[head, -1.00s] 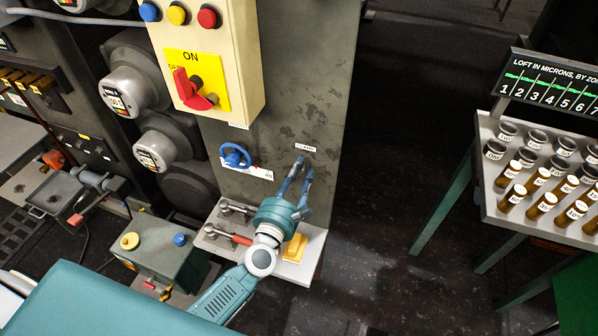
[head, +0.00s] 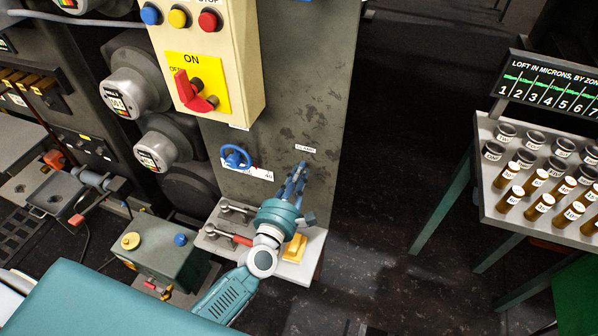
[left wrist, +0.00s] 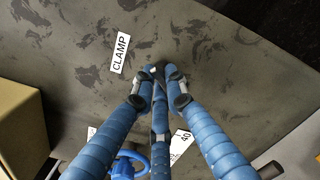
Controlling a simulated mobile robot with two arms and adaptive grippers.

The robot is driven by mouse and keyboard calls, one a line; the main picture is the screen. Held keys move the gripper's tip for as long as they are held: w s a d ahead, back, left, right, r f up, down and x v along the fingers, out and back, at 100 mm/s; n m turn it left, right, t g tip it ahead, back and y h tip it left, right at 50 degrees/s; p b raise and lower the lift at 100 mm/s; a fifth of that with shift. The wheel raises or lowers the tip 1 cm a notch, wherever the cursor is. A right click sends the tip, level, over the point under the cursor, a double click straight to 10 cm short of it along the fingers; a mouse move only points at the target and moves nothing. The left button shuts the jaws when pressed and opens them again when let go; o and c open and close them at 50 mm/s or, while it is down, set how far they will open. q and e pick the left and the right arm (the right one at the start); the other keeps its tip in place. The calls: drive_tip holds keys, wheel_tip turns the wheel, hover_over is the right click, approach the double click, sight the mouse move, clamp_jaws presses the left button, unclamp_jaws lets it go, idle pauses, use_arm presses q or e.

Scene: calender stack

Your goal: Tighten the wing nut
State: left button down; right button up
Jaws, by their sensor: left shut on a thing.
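My left gripper (head: 299,170) reaches up to the grey panel (head: 275,140), just under a small white CLAMP label (head: 305,150). In the left wrist view its blue fingers (left wrist: 158,88) are drawn together at the panel, shut on a small dark thing (left wrist: 156,69) between the tips. This appears to be the wing nut, but the fingers hide most of it and its wings cannot be made out. In the head view the fingers cover it fully. My right gripper is in neither view.
Left of the fingers, a blue handle (head: 236,157) sits on the same panel. Above is a cream switch box (head: 245,75) with a red lever (head: 192,92). Below, a pale shelf (head: 313,243) carries a yellow block (head: 295,248).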

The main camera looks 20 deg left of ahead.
use_arm(q)
drive_tip(key=m+p, duration=0.1)
drive_tip(key=m, duration=0.2)
drive_tip(key=shift+r+m, duration=0.1)
drive_tip(key=shift+m, duration=0.3)
drive_tip(key=m+p, duration=0.1)
drive_tip(key=m, duration=0.3)
drive_tip(key=shift+d+m, duration=0.1)
drive_tip(key=shift+m, duration=0.2)
drive_tip(key=m+p, duration=0.1)
drive_tip(key=m, duration=0.3)
drive_tip(key=shift+d+m+p, duration=0.15)
drive_tip(key=shift+m+p, duration=0.4)
drive_tip(key=shift+m, duration=1.05)
drive_tip(key=c, duration=1.8)
unclamp_jaws()
drive_tip(key=shift+o, duration=0.2)
drive_tip(key=shift+s, duration=0.1)
